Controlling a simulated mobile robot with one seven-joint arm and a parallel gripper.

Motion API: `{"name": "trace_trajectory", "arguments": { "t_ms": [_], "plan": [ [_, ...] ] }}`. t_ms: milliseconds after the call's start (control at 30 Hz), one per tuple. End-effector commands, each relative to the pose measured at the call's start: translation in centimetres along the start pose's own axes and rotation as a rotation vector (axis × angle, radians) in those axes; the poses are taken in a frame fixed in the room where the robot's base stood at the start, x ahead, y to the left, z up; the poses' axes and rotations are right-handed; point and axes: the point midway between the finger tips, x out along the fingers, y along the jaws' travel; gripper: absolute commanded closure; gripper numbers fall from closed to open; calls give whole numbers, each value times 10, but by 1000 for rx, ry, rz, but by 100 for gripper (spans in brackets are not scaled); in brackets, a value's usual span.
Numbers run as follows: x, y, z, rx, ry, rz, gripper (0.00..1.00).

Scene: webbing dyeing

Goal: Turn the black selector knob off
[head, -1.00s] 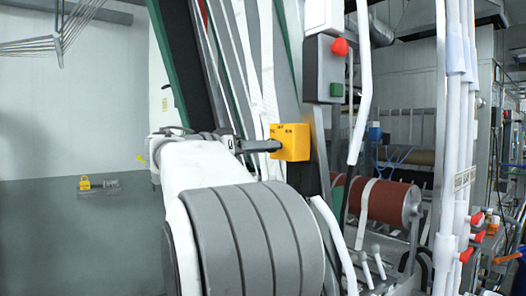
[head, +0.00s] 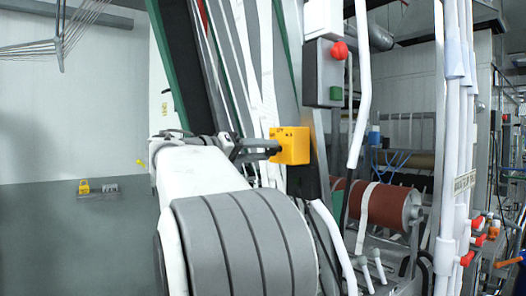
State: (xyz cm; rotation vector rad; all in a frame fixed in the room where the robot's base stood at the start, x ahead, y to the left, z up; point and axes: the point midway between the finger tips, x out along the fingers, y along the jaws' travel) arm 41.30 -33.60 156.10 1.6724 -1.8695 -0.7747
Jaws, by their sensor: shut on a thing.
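A yellow control box (head: 294,146) is mounted in the middle of the view, beside the hanging webbing. My gripper (head: 272,148) reaches in from the left, with its fingertips at the box's left face. It is shut on the black selector knob there. The knob is small and mostly hidden between the dark fingers, so its pointer position cannot be read.
A grey box with a red button (head: 339,50) and a green button (head: 336,92) hangs above right of the yellow box. White webbing strips (head: 262,95) run down close behind my gripper. A red-brown roller (head: 385,205) and white pipes (head: 455,150) are at right.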

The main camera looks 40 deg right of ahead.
Motion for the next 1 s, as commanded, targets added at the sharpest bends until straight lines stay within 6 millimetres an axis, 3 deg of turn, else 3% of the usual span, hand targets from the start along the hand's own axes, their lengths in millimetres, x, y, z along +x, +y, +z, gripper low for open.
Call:
{"name": "trace_trajectory", "arguments": {
  "t_ms": [300, 333, 467, 800, 1000],
  "plan": [
    [0, 0, 0, 0, 0, 0, 100],
    [0, 0, 0, 0, 0, 0, 53],
    [0, 0, 0, 0, 0, 0, 29],
    [-2, 0, 0, 1, 1, -1, 28],
    [-28, -2, 0, 1, 3, -4, 28]
  ]
}}
